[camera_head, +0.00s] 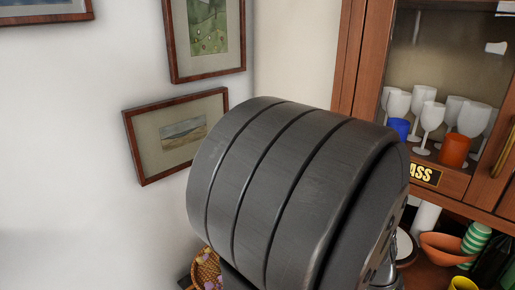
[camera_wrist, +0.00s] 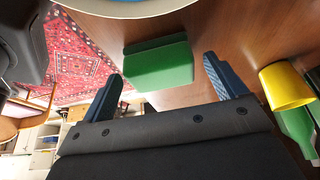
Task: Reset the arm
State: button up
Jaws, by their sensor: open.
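My gripper (camera_wrist: 163,70) shows in the wrist view with its two blue-grey fingers spread wide apart. Nothing is held between them. A green box-like object (camera_wrist: 158,68) appears in the gap beyond the fingers, on a brown wooden surface (camera_wrist: 225,28); I cannot tell how far off it is. In the head view a large dark grey ribbed link of my arm fills the middle and hides what is behind it. The gripper itself does not show there.
The wrist view shows a yellow cup (camera_wrist: 287,87) and green bottle (camera_wrist: 298,125) at right, and a red patterned rug (camera_wrist: 90,52). In the head view, a glass-fronted cabinet (camera_head: 362,60) holds several goblets; an orange bowl (camera_head: 445,249) and yellow cup (camera_head: 462,284) are below it.

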jog(key=shift+x, duration=0.85)
jog(key=shift+r, duration=1.45)
